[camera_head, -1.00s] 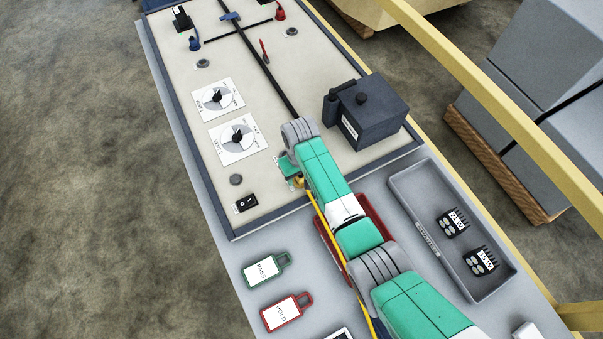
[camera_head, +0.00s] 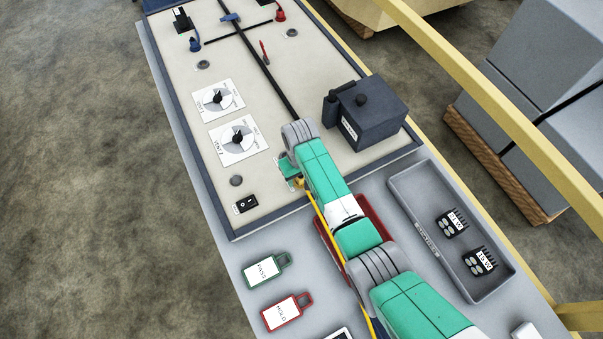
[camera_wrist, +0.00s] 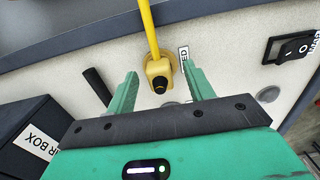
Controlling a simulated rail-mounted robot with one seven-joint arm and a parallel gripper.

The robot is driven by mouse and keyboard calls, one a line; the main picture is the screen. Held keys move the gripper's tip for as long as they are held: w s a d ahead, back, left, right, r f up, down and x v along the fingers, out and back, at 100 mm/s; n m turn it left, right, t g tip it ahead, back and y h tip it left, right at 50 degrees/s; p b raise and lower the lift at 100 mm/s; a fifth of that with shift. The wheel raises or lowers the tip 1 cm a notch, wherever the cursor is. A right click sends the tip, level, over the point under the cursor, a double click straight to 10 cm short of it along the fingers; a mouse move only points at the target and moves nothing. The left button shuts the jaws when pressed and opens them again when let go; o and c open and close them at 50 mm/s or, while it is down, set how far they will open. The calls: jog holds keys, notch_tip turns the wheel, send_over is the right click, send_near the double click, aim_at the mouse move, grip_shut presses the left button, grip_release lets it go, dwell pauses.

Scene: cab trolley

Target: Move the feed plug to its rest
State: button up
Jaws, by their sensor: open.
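The yellow feed plug (camera_wrist: 158,72) stands in a round yellow fitting on the light panel, with a yellow cable running up from it in the wrist view. A label beside it is partly hidden and reads "ED". My gripper (camera_wrist: 161,76) is open, with one green finger on each side of the plug and a visible gap on both sides. In the head view my arm covers much of this spot; a bit of the yellow plug (camera_head: 300,183) and its cable (camera_head: 317,212) show beside the gripper (camera_head: 290,170). I cannot make out the plug's rest.
A dark box (camera_head: 372,110) stands on the panel to the right of my arm. A rocker switch (camera_head: 246,203) is to the left. A red tray (camera_head: 372,208) lies partly under my arm, and a grey tray (camera_head: 408,190) holds two black parts. Green and red tags lie in front.

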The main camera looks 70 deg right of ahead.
grip_shut()
jog(key=shift+r+p, duration=3.05)
jog(key=shift+p, duration=0.2)
jog(key=shift+a, duration=0.1)
